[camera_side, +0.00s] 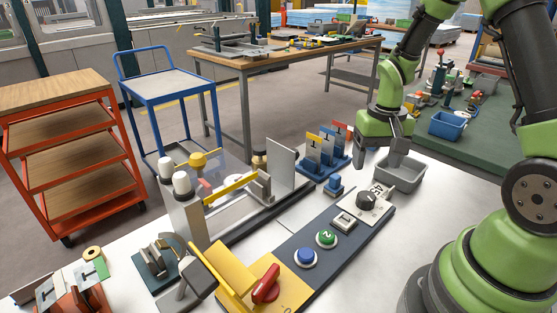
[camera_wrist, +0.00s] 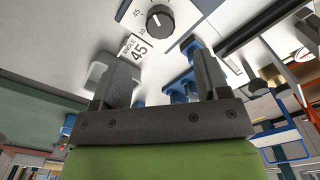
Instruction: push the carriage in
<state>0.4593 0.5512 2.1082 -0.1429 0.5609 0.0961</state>
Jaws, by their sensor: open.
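The small bender (camera_side: 230,222) stands left of the control strip in the side view. It has white-capped posts, a yellow bar (camera_side: 230,190) and an upright pale panel (camera_side: 281,168). A grey block sits by the bar's right end; I cannot tell for certain which part is the carriage. My gripper (camera_side: 387,162) points down, well to the right of the bender, close to the grey tray (camera_side: 406,178). In the wrist view my gripper (camera_wrist: 160,68) has its fingers apart with nothing between them. The bender's details are hard to make out there.
The control strip (camera_side: 284,236) carries a red handle (camera_side: 266,284), a blue button (camera_side: 306,258), a green button (camera_side: 326,238) and a dial (camera_side: 367,200). The dial also shows in the wrist view (camera_wrist: 160,20). A blue rack (camera_side: 322,165) stands between bender and gripper.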

